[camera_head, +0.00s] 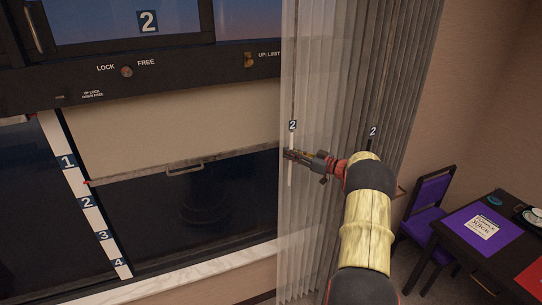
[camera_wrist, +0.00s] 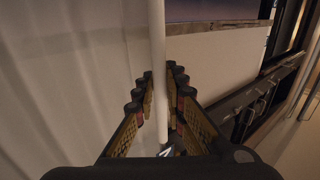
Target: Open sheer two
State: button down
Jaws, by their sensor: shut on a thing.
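The sheer curtain (camera_head: 298,85) hangs over the right end of the window. A thin white wand (camera_head: 291,172) with a label "2" (camera_head: 293,125) hangs along it. My gripper (camera_head: 292,155) is at the wand just below that label, shut on it. In the wrist view the white wand (camera_wrist: 158,50) runs upright between the two fingers of my gripper (camera_wrist: 160,90). The sheer (camera_wrist: 60,70) fills the left of the wrist view.
A heavier grey curtain (camera_head: 400,70) with its own "2" label (camera_head: 373,132) hangs right of the sheer. The window has a half-lowered blind (camera_head: 170,130) and a numbered strip (camera_head: 85,200). A purple chair (camera_head: 430,200) and dark table (camera_head: 475,240) stand at lower right.

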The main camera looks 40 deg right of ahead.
aim_at(303, 150)
jog(key=shift+s+d+r, duration=0.1)
jog(key=shift+s+d, duration=0.15)
jog(key=shift+d, duration=0.6)
jog(key=shift+s+d+f, duration=0.1)
jog(key=shift+s+d, duration=0.2)
jog(key=shift+d, duration=0.6)
jog(key=shift+s+d+r, duration=0.1)
jog(key=shift+s+d, duration=0.15)
jog(key=shift+d, duration=0.6)
jog(key=c, duration=2.1)
grip_release()
jog(key=shift+c, duration=0.2)
jog(key=shift+s, duration=0.1)
jog(key=v, duration=1.1)
jog(key=shift+s, duration=0.35)
jog(key=shift+d, duration=0.1)
